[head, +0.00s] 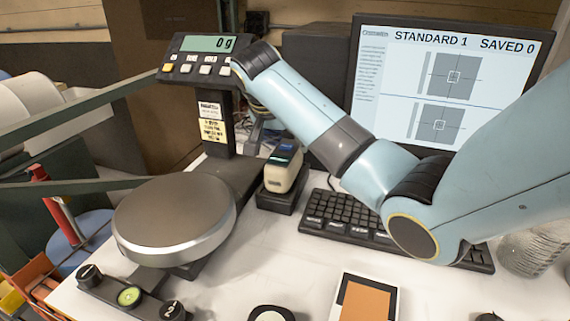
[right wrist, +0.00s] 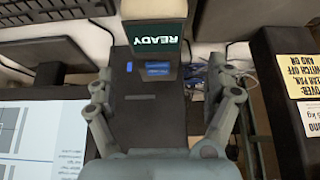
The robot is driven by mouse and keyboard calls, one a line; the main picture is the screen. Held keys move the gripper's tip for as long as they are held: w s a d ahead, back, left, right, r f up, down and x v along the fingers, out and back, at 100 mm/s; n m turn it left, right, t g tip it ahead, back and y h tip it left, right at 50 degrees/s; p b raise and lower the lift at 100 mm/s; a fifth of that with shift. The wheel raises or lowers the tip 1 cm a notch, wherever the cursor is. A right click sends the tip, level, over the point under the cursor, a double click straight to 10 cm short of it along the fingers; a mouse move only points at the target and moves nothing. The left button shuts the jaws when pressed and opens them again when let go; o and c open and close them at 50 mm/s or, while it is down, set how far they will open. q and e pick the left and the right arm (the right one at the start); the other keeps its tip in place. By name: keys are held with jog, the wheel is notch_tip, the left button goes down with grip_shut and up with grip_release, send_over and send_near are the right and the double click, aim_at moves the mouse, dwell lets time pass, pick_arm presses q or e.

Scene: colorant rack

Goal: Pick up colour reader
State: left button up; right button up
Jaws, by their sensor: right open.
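The colour reader (head: 281,176) is a cream handheld device with a dark, lit screen on top. It sits upright in a black cradle (head: 283,200) between the scale and the keyboard. In the right wrist view the reader (right wrist: 154,9) is at the top, its screen reading READY upside down. My right gripper (right wrist: 160,88) is open, its two fingers spread left and right, with nothing held between them. In the head view the right gripper (head: 264,125) is behind the reader, partly hidden by it and by my wrist. My left gripper is not in view.
A scale with a round metal pan (head: 175,215) and a display post (head: 212,120) stands left of the reader. A keyboard (head: 350,215) and monitor (head: 440,85) are to the right. An orange sample card (head: 366,301) lies in front. White table is free between them.

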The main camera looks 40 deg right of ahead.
aim_at(284, 148)
jog(key=x, duration=0.4)
jog(key=shift+d+f+p, duration=0.1)
jog(key=shift+d+p, duration=0.1)
jog(key=shift+p, duration=0.1)
jog(key=shift+s, duration=0.1)
jog(key=c, duration=1.7)
grip_shut()
jog(key=shift+r, duration=0.2)
